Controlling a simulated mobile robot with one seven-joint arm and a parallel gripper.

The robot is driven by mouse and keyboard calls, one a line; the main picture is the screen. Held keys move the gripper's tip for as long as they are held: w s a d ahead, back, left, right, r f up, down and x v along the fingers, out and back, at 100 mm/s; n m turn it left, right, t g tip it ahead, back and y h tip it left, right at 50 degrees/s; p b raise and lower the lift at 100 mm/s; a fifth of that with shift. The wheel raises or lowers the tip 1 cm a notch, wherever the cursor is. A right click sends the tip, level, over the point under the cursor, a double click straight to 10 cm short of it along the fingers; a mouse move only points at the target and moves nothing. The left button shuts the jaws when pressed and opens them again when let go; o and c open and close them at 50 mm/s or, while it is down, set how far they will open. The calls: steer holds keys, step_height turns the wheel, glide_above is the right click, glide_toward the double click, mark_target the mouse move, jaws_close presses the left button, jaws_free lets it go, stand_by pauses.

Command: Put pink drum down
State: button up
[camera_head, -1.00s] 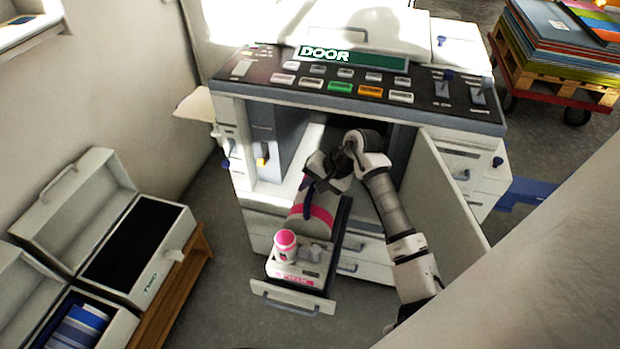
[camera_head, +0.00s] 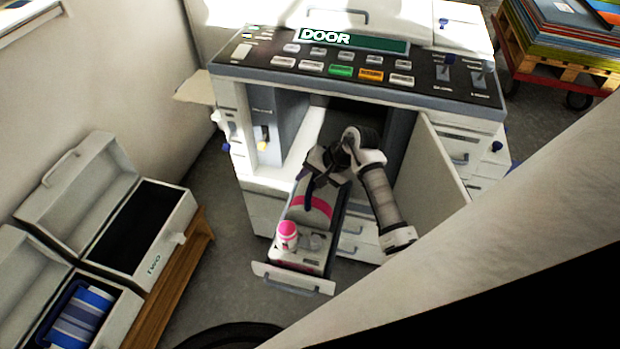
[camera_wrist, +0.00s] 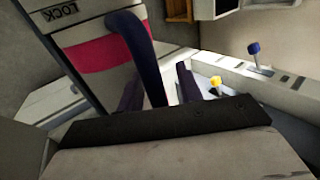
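The pink drum (camera_head: 311,207) is a pale cylinder with a pink band and a dark blue curved handle. It sits in the pulled-out drawer (camera_head: 291,279) of the machine, behind a pink-capped bottle (camera_head: 287,235). In the wrist view the drum (camera_wrist: 98,56) fills the upper left, with the word LOCK at its top. My gripper (camera_head: 313,182) is at the drum's upper end. In the wrist view my gripper (camera_wrist: 160,90) has its fingers apart, with the handle's lower end between them and a gap beside the right finger. The drum's underside is hidden.
The machine's door (camera_head: 436,168) stands open to the right of my arm. A button panel (camera_head: 352,72) is above. An open case (camera_head: 143,235) stands at left on a wooden base. A yellow-tipped lever (camera_head: 263,143) is left of the bay. Floor is clear between case and drawer.

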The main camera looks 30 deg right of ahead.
steer(key=b+v, duration=0.2)
steer(key=v, duration=0.5)
steer(key=shift+s+r, duration=0.15)
steer(key=shift+r, duration=0.1)
steer(key=shift+d, duration=0.1)
